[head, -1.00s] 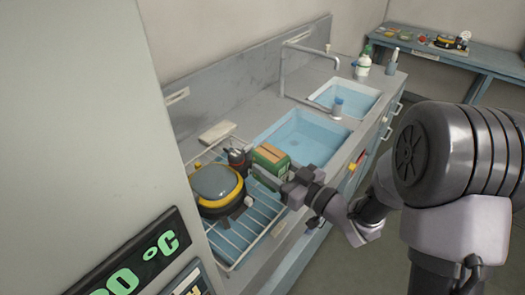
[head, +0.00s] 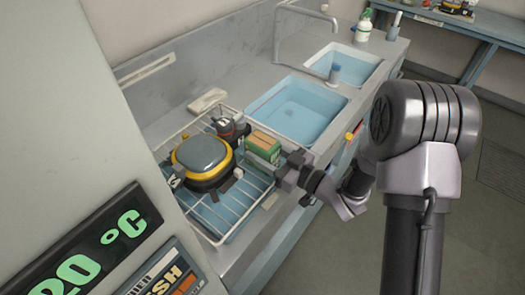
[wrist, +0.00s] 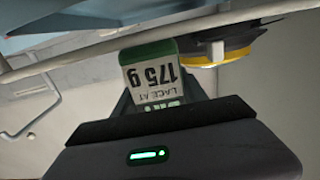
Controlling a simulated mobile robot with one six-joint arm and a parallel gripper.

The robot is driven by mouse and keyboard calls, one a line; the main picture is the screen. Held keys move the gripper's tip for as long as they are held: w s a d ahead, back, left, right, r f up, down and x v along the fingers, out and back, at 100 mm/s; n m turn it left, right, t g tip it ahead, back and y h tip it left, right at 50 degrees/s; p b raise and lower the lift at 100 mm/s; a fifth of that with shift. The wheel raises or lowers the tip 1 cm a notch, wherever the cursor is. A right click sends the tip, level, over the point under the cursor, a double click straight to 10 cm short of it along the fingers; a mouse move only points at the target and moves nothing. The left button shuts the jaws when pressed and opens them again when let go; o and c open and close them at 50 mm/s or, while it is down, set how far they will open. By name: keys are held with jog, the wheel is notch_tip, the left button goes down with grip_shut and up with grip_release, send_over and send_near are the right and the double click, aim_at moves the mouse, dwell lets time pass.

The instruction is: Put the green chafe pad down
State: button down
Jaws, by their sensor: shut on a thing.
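The green chafe pad (head: 264,149) is a block with an orange-brown top and a white label, at the right side of the wire rack (head: 217,223) in the head view. My gripper (head: 283,168) is shut on it from the right. In the wrist view the pad (wrist: 150,75) sits between the jaws, its label reading "175 g" upside down. A white rack bar crosses close to its upper edge in that view. I cannot tell whether the pad rests on the rack or hangs just above it.
A black and yellow round device (head: 203,158) stands left of the pad, with a dark fitting (head: 232,127) close behind. Two blue-lined sink basins (head: 299,109) lie beyond. A tall cabinet with a temperature display (head: 100,240) blocks the left.

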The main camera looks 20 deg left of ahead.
jog(key=shift+f, duration=0.2)
jog(key=c, duration=0.6)
grip_release()
jog(key=shift+r, duration=0.1)
